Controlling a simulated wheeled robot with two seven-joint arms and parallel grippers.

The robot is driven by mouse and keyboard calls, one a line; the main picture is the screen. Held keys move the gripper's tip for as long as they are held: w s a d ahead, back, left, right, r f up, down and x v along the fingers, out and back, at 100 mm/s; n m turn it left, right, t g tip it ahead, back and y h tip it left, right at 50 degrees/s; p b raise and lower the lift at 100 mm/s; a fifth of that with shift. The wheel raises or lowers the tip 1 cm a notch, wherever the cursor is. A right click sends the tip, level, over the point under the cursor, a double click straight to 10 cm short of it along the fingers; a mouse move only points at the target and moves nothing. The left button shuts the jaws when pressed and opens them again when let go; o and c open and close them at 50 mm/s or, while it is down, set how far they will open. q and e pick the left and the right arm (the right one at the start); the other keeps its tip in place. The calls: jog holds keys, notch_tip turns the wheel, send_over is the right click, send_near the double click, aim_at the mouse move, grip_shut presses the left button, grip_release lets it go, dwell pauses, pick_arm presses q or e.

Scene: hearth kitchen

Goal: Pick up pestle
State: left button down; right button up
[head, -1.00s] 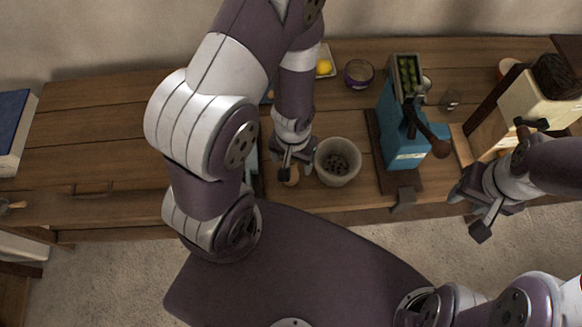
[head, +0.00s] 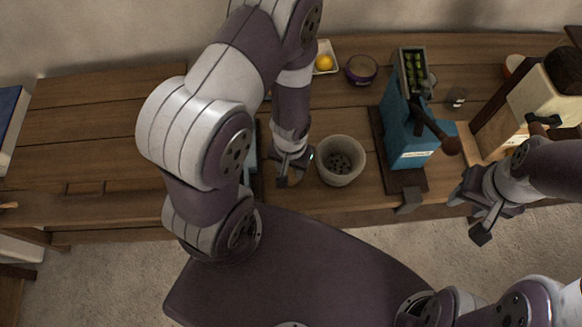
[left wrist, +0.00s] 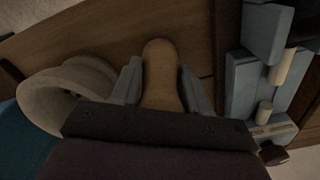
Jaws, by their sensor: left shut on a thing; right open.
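The pestle (left wrist: 160,70) is a tan, round-ended piece between my left gripper's two fingers in the left wrist view. My left gripper (left wrist: 158,88) is shut on it. In the head view my left gripper (head: 291,170) is low over the table, just left of the mortar, and hides most of the pestle. The mortar (head: 325,176) is a grey-beige round bowl with dark bits inside. It also shows at the left of the left wrist view (left wrist: 40,100). My right gripper (head: 478,217) is open and empty, out past the table's front edge at the right.
A blue machine (head: 405,140) with green contents on top stands right of the mortar. A cream block-like thing (head: 535,100) is farther right. Behind are a purple jar (head: 361,69) and a dish with a yellow fruit (head: 324,63). The table's left part (head: 90,130) is mostly clear.

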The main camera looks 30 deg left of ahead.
pick_arm(q)
jog(key=shift+r, duration=0.1)
notch_tip(320, 180, up, 10)
jog(key=p, duration=0.6)
